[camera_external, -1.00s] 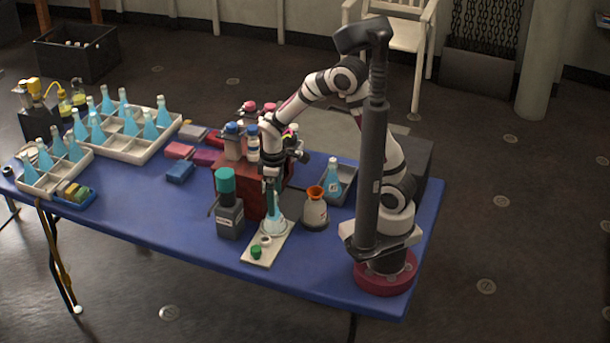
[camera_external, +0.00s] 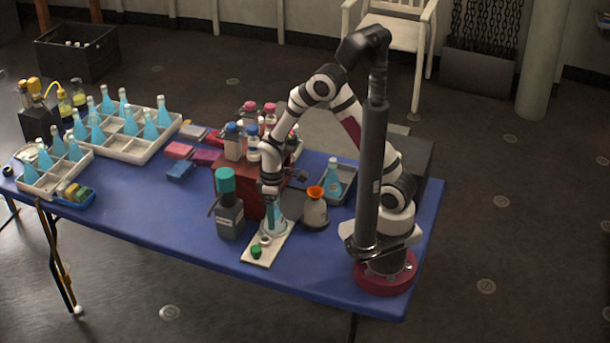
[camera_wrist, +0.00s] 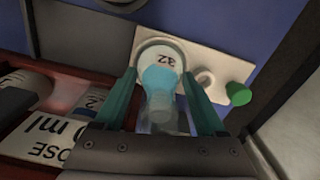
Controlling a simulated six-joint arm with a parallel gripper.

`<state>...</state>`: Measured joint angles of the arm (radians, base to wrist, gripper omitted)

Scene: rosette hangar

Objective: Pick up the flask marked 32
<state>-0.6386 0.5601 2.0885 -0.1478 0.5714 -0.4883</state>
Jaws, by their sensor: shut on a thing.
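The flask marked 32 (camera_wrist: 160,78) is a clear cone-shaped flask with light blue liquid, and its number shows in the wrist view. In the external view the flask (camera_external: 274,226) stands on a pale board (camera_external: 258,254) on the blue table. My gripper (camera_wrist: 160,95) points down over it, with one teal finger on each side, shut on its neck. In the external view my gripper (camera_external: 271,205) hides the flask's upper part. The flask looks upright and its base appears to rest on the board.
Trays of blue flasks (camera_external: 128,150) stand far left.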

